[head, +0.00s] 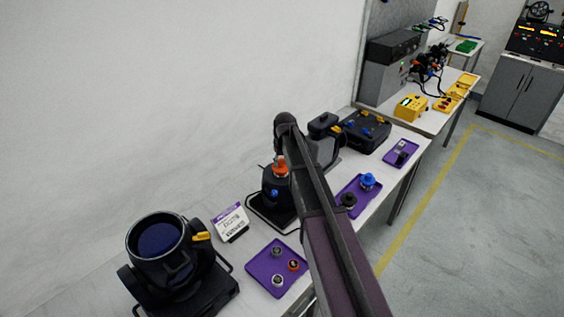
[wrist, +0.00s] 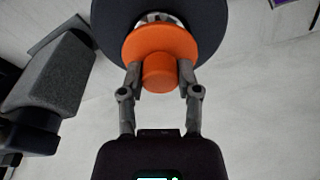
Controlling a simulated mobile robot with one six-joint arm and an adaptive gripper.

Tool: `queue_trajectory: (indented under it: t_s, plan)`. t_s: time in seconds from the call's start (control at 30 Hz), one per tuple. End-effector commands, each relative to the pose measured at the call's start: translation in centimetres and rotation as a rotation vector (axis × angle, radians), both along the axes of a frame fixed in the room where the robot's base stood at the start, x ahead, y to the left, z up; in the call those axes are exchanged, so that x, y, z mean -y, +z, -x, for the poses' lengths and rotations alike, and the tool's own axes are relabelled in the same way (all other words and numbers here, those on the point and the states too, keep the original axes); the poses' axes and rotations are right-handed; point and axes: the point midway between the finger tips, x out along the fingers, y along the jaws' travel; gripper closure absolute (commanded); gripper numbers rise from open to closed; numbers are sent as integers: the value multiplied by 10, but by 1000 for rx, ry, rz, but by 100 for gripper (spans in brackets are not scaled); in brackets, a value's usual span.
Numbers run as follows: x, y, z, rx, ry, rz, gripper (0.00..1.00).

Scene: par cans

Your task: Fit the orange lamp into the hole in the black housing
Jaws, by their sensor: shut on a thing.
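The orange lamp (wrist: 160,48) is between the fingers of my gripper (wrist: 159,78) in the wrist view, gripped by its narrower stub. Its wide orange disc faces the round dark top of the black housing, and a pale ribbed part shows between them. In the head view the orange lamp (head: 280,167) is at the top of the black housing (head: 275,190), which stands on a dark base on the table. Whether the lamp is seated in the hole or just above it, I cannot tell. The hole itself is hidden. In the head view my arm covers the gripper's fingers.
A purple tray (head: 254,270) with several small parts lies at the front, beside a label card (head: 230,222) and a large black lamp fixture (head: 128,277). Another purple tray (head: 369,201) holds a blue part (head: 367,181). A black case (head: 366,136) stands behind.

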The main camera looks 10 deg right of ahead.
Motion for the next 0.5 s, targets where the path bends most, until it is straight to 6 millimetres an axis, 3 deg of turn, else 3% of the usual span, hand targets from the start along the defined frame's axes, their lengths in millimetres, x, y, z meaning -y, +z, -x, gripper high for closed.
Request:
queue_trajectory:
  t_s: [0.5]
  plan:
    - [0, -8, 0, 0, 0, 0, 100]
